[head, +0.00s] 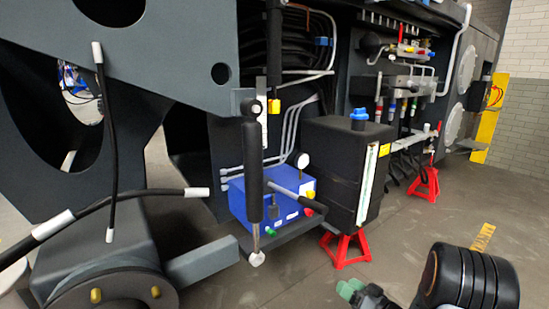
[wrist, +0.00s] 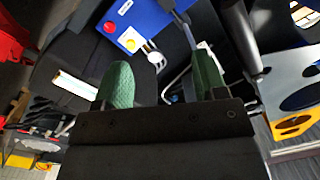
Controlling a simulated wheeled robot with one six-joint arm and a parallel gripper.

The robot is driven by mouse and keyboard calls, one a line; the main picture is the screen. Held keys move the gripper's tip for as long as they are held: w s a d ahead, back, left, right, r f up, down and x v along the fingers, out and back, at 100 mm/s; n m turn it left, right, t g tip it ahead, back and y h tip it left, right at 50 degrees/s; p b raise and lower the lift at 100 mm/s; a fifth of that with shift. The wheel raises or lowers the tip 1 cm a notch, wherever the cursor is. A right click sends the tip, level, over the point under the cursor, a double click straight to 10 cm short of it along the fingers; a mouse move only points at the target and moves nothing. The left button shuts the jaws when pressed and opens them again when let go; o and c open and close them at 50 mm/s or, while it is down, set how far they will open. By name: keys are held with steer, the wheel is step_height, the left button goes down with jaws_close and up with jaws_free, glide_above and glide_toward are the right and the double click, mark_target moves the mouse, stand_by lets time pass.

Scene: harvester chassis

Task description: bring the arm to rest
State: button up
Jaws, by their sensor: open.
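My gripper (head: 351,288) shows at the bottom right of the head view, with green fingertips, above the floor and in front of the chassis. In the wrist view its two green padded fingers (wrist: 162,82) stand wide apart. Nothing is visibly held between them. My black arm link (head: 468,278) fills the lower right corner of the head view. The rest of my arm is out of the picture.
A blue box (head: 284,207) with coloured knobs and a black tank (head: 342,165) with a blue cap sit on the chassis side. The blue box also shows in the wrist view (wrist: 150,22). Red stands (head: 347,248) stand below. Floor (head: 475,200) at right is clear.

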steer(key=s+a+r+n+g+p, duration=0.1)
steer(key=s+a+r+g+p, duration=0.3)
steer(key=r+p, duration=0.4)
steer(key=s+a+r+g+p, duration=0.4)
steer(key=s+r+p, duration=0.1)
steer(key=r, duration=0.5)
steer(key=s+a+r+n+g+p, duration=0.1)
steer(key=s+a+r+g+p, duration=0.3)
steer(key=r+p, duration=0.4)
steer(key=s+d+r+m+t+h+p, duration=0.1)
steer(key=s+d+r+h+p, duration=0.2)
steer(key=r+h+p, duration=0.2)
steer(key=s+d+r+m+t+h+p, duration=0.1)
steer(key=r+h+p, duration=0.4)
steer(key=r+p, duration=0.6)
step_height(320, 180, up, 7)
steer(key=s+d+m, duration=0.1)
steer(key=s+d, duration=0.1)
steer(key=shift+s+f+m+h, duration=0.15)
steer(key=shift+s+m+h, duration=0.15)
steer(key=shift+h, duration=0.1)
